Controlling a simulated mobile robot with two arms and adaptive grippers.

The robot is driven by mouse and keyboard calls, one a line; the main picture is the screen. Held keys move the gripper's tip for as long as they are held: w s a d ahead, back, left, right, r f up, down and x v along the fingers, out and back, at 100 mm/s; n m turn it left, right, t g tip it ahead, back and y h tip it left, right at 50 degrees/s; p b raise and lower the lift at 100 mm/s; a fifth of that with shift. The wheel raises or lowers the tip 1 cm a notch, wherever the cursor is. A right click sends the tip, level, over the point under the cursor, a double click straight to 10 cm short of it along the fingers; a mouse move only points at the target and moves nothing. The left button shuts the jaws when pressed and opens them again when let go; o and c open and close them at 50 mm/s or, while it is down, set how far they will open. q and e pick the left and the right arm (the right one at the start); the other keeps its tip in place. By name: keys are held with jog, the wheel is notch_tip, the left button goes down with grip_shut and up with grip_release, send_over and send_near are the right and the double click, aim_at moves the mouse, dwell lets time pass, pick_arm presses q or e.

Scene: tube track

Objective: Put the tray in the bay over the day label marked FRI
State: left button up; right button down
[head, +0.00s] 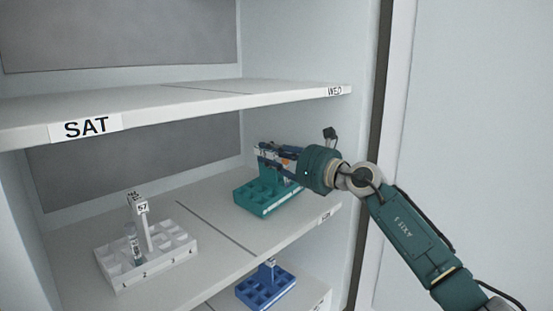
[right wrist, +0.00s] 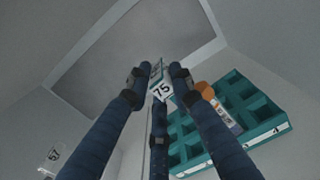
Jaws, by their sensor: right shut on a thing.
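A teal tray (head: 262,198) with open compartments is in the right bay of the middle shelf. It also shows in the right wrist view (right wrist: 262,117), with an orange-capped tube (right wrist: 208,96) in it. My right gripper (head: 264,152) is shut on the tray's upright handle, which has a tag reading 75 (right wrist: 162,91). I cannot tell whether the tray touches the shelf. No label readable as FRI is in view. The label under the right middle bay (head: 324,219) is small and hard to read. My left gripper is not in view.
A white tray (head: 172,261) with a tube and a 57 tag stands in the left middle bay. A blue tray (head: 262,290) is on the lower shelf. The upper shelf (head: 190,102), labelled SAT (head: 86,127) and WED (head: 335,91), looks empty.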

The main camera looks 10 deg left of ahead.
jog(key=shift+f, duration=0.1)
dwell(0.5)
jog(key=shift+d+f+b, duration=0.1)
jog(key=shift+f+b, duration=0.25)
jog(key=shift+f, duration=0.05)
jog(key=shift+s+f, duration=0.1)
jog(key=shift+f, duration=0.1)
jog(key=shift+s+f+b, duration=0.15)
jog(key=shift+f+b, duration=0.15)
jog(key=shift+f, duration=0.3)
jog(key=c, duration=1.5)
grip_release()
jog(key=shift+o, duration=0.2)
jog(key=shift+w+r, duration=0.1)
jog(key=shift+w, duration=0.1)
jog(key=shift+s+r, duration=0.1)
jog(key=shift+r, duration=0.05)
